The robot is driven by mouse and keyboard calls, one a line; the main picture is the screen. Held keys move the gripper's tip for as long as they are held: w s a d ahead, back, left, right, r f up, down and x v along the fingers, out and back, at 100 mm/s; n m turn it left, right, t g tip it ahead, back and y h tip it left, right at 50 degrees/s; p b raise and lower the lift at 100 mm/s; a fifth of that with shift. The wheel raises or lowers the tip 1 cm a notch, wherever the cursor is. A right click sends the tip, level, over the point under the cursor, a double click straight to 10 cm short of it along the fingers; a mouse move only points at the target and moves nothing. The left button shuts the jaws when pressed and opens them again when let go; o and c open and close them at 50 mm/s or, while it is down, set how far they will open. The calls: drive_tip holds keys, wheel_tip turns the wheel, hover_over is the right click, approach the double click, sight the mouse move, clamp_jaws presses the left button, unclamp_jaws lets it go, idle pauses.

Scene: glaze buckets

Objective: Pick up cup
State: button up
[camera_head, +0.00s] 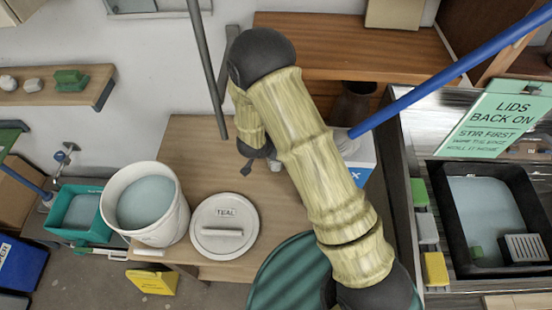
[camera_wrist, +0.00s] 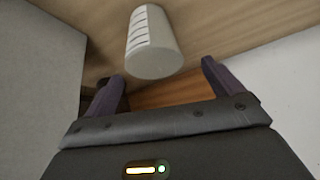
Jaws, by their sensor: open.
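The cup (camera_wrist: 153,45) is a pale grey-white cylinder with lines like measuring marks on its side, seen in the wrist view against a wooden surface. My gripper (camera_wrist: 165,82) is open and empty, with its two dark fingers apart. The cup shows beyond the fingers, in line with the gap between them; I cannot tell the exact distance. In the head view my arm hides most of the gripper, whose dark parts show over the wooden table (camera_head: 190,140). The cup is not clearly visible there.
A white bucket of pale blue glaze (camera_head: 148,202) and a round lid marked TEAL (camera_head: 225,225) stand on the table. A blue pole (camera_head: 440,80) and a grey pole (camera_head: 205,70) cross the view near my arm. A black sink-like tub (camera_head: 485,215) is at right.

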drive_tip(key=shift+w+d+f, duration=0.15)
drive_tip(key=shift+w+f, duration=0.15)
drive_tip(key=shift+f, duration=0.2)
drive_tip(key=shift+w+d+f+p, duration=0.15)
drive_tip(key=shift+d+f+p, duration=0.2)
drive_tip(key=shift+f+p, duration=0.15)
drive_tip(key=p+x, duration=0.1)
drive_tip(key=x, duration=0.2)
drive_tip(key=shift+d, duration=0.15)
drive_tip(key=shift+w+f, duration=0.15)
drive_tip(key=shift+f, duration=0.35)
drive_tip(key=c, duration=1)
